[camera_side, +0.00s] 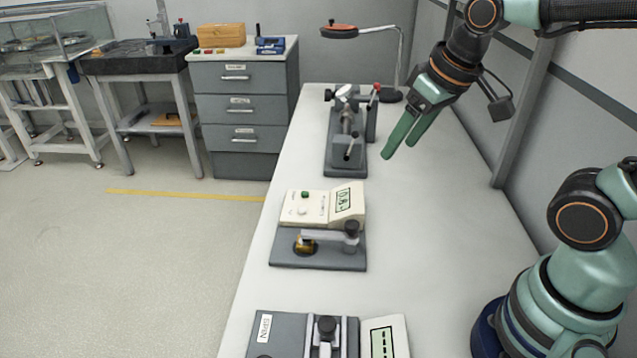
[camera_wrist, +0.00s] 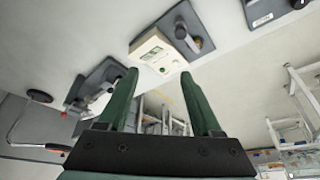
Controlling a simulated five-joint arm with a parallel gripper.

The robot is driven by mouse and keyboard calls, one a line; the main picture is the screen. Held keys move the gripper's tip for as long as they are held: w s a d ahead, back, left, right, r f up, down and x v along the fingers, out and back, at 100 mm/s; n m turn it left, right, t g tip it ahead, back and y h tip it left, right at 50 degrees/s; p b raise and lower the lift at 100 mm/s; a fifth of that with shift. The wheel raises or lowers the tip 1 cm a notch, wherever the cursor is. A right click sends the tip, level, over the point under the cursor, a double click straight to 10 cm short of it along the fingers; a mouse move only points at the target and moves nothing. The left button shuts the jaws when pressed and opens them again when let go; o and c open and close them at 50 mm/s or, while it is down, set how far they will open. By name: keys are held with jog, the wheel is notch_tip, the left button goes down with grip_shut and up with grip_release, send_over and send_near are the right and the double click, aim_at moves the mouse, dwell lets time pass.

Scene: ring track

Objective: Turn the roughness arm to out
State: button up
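The roughness tester has a cream box (camera_side: 322,205) with a digital display and a green button, on a grey base (camera_side: 330,262). Its pale arm (camera_side: 326,236) runs left from a dark post (camera_side: 351,232) and reaches over a small brass-coloured round part (camera_side: 305,246). In the wrist view the cream box (camera_wrist: 156,52) and grey base show beyond the fingertips; the arm is hard to make out there. My gripper (camera_side: 400,150) is in the air behind and to the right of the tester, well apart from it. Its green fingers (camera_wrist: 158,73) are apart with nothing between them.
A grey fixture with a red-tipped lever (camera_side: 346,145) stands on the white bench (camera_side: 400,230) behind the tester. A device labelled SPIN (camera_side: 282,335) stands in front. A lamp with an orange head (camera_side: 340,31) is at the back. The bench right of the tester is clear.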

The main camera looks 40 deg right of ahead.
aim_at(353, 225)
jog(key=w+a+f+g, duration=0.5)
notch_tip(353, 225, down, 12)
jog(key=shift+f, duration=0.15)
dwell(0.5)
grip_shut()
dwell(1.4)
